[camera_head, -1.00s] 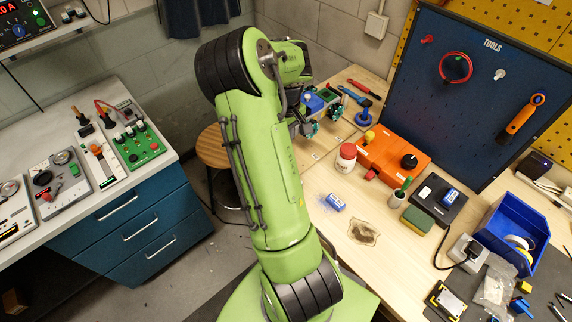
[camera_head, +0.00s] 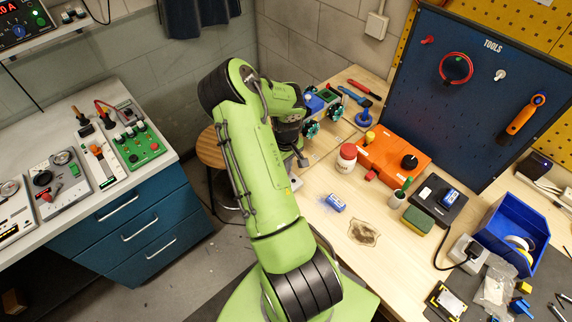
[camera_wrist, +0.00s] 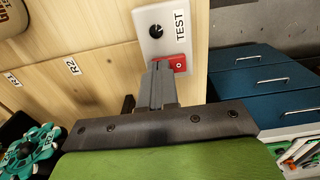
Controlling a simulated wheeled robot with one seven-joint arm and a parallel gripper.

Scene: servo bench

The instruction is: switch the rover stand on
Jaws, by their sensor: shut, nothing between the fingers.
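The rover (camera_head: 313,104), with a blue body and teal wheels, sits at the far end of the wooden bench in the head view. One teal wheel (camera_wrist: 30,150) shows at the lower left of the wrist view.
A round wooden stool (camera_head: 212,148) is behind my arm. Blue drawers (camera_wrist: 262,80) show at the right of the wrist view.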

